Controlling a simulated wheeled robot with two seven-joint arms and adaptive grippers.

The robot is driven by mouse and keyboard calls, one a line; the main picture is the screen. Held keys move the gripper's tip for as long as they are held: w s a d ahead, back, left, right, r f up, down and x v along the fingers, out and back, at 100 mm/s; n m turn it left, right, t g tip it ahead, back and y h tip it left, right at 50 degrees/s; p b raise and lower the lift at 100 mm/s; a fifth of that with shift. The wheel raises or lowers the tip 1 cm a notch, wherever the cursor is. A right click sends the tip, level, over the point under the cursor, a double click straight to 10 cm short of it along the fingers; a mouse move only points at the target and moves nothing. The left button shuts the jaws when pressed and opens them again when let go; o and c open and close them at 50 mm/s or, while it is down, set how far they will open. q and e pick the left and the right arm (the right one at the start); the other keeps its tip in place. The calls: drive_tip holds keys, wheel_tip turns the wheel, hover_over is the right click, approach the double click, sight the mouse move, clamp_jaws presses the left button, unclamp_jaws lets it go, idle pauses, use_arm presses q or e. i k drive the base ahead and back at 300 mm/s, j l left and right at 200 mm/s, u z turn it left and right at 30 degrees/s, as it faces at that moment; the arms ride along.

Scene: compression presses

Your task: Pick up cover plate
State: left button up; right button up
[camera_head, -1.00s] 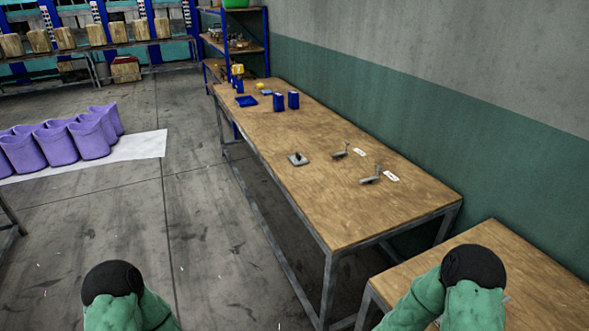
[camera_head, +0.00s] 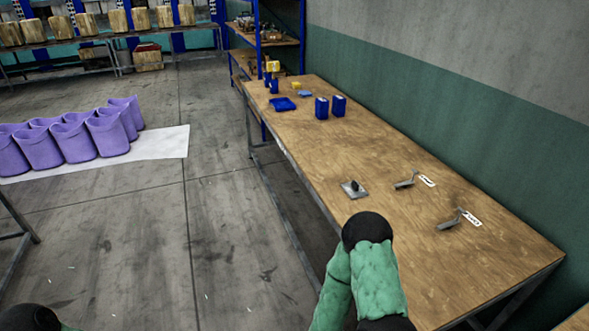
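A small grey plate with a black knob on top (camera_head: 355,192), which looks like the cover plate, lies flat on the long wooden table (camera_head: 440,250), near its left edge. Nothing is touching it. My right arm shows with its black-capped joint just below the plate in the picture, in front of the table edge. Only a bit of my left arm shows at the bottom left corner. Neither gripper can be seen.
Two grey metal brackets with white tags (camera_head: 406,183) (camera_head: 452,222) lie right of the plate. Blue containers (camera_head: 322,107) and a blue tray (camera_head: 283,104) stand farther back. Purple bins (camera_head: 75,140) are on the floor at left. A green-grey wall bounds the table's right side.

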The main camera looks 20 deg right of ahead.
sight(353, 190)
drive_tip(key=i+j+z, duration=0.2)
drive_tip(key=i, duration=0.25)
drive_tip(key=i+z, duration=0.15)
drive_tip(key=i, duration=0.25)
drive_tip(key=i+j+z, duration=0.2)
drive_tip(key=i, duration=0.2)
drive_tip(key=i+j+z, duration=0.15)
drive_tip(key=i+j, duration=0.15)
drive_tip(key=i, duration=0.1)
